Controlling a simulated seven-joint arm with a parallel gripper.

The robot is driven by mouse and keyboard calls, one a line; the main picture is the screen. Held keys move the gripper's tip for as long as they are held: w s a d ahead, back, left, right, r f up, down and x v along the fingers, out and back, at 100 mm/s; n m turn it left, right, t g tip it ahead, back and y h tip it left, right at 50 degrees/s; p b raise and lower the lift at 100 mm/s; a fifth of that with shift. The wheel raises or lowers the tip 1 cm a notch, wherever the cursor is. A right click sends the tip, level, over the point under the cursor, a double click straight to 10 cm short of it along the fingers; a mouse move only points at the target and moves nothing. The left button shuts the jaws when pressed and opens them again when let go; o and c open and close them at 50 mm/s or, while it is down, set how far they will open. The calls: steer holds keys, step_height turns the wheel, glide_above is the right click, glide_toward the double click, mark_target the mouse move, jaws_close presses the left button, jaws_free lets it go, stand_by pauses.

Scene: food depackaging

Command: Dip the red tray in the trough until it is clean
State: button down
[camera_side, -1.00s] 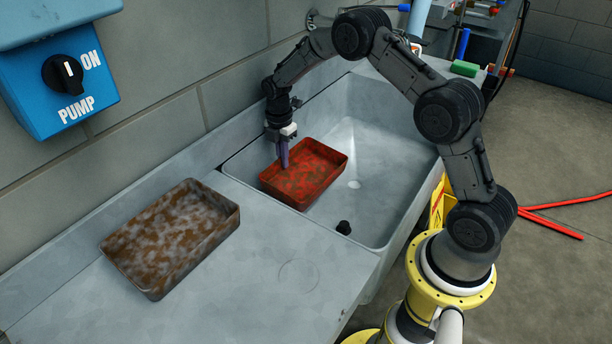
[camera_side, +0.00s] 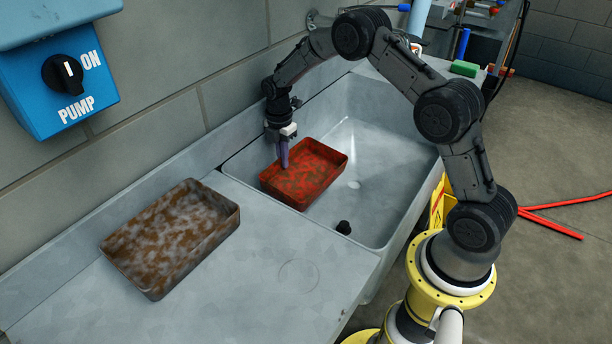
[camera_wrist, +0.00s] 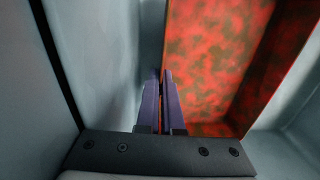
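The red tray (camera_side: 325,152) is in the grey trough (camera_side: 390,150), near its left end, with its open side up. Brownish-green patches of dirt cover much of its inside, and they also show in the wrist view (camera_wrist: 215,60). My gripper (camera_side: 284,163) points down at the tray's back wall. In the wrist view its two purple fingers (camera_wrist: 160,88) are close together, one on each side of the tray's wall, shut on it. I cannot tell whether the tray's underside touches the trough floor.
A second tray (camera_side: 170,235), brown with greyish patches, lies on the counter (camera_side: 255,285) left of the trough. A blue pump switch box (camera_side: 62,85) is on the wall; its knob's white mark points roughly up. A black plug-like piece (camera_side: 343,227) sits at the trough's front. The trough's right part is clear.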

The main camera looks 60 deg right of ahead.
steer(key=shift+g, duration=0.3)
steer(key=f, duration=0.2)
steer(key=s+f, duration=0.1)
steer(key=f, duration=0.4)
steer(key=shift+s+a, duration=0.2)
steer(key=shift+a, duration=0.15)
steer(key=shift+w+r, duration=0.2)
steer(key=shift+r, duration=3.7)
steer(key=shift+d+r, duration=0.2)
steer(key=shift+r, duration=2.1)
step_height(320, 180, up, 5)
glide_above(285, 172)
steer(key=shift+w+d+f, duration=0.15)
steer(key=shift+d, duration=0.2)
steer(key=shift+r, duration=2)
